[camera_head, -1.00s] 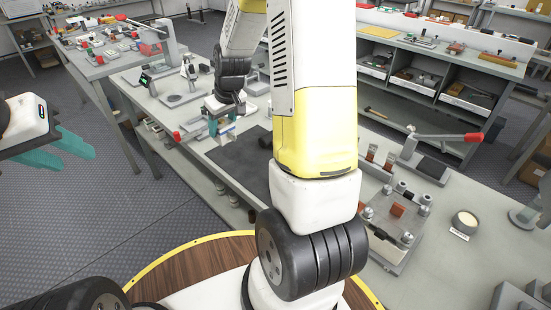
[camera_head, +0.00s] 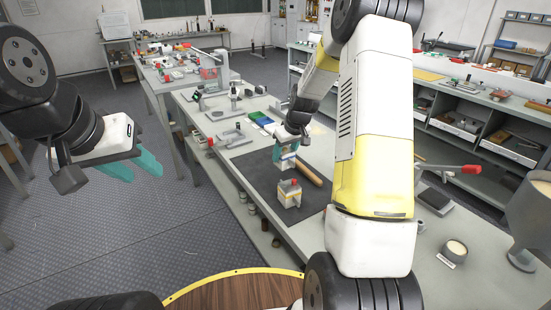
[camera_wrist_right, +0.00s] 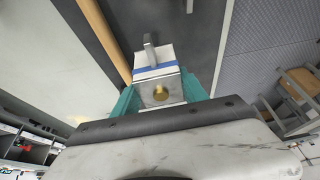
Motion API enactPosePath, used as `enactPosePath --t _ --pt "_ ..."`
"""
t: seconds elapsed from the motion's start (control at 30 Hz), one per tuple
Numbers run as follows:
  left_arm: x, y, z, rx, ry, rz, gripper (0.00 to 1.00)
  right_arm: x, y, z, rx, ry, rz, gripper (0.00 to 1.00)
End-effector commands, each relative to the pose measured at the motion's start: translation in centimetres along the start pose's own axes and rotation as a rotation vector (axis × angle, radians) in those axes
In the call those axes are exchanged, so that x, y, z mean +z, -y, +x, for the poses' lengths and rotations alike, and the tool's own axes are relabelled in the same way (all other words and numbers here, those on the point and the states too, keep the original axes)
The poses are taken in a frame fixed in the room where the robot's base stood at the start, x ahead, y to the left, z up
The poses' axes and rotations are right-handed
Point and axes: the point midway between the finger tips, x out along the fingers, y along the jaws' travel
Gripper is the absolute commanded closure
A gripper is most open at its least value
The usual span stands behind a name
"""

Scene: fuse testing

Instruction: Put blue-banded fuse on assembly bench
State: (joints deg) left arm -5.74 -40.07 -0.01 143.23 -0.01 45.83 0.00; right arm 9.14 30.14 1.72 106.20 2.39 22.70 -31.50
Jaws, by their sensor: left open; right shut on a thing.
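In the head view the fuse (camera_head: 286,165) is partly hidden below the wrist, over the dark mat (camera_head: 255,172) on the assembly bench (camera_head: 226,152). I cannot tell whether it touches the mat. My left gripper (camera_head: 132,168) is open and empty over the floor, left of the bench.
Blue and green pieces (camera_head: 261,118) lie behind the mat. The mat's left part is bare.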

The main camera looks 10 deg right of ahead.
Motion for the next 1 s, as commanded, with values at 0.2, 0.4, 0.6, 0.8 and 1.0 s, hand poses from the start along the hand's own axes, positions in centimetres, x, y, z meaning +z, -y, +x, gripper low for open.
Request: enactPosePath --t 0.2,0.4,0.6,0.8,1.0 --pt "0.0 0.0 0.0 0.000 0.000 0.000 0.60 0.5 0.0 1.4 0.001 -0.002 0.001 1.00" --pt "0.0 0.0 0.0 0.000 0.000 0.000 0.60 1.6 0.0 3.9 0.000 0.000 -0.001 1.00" --pt "0.0 0.0 0.0 0.000 0.000 0.000 0.60 1.6 0.0 4.2 0.001 -0.003 -0.001 1.00" --pt "0.0 0.0 0.0 0.000 0.000 0.000 0.60 1.8 0.0 4.4 0.001 -0.002 -0.001 1.00" --pt "0.0 0.0 0.0 0.000 0.000 0.000 0.60 1.9 0.0 4.5 0.000 0.000 0.000 0.27"
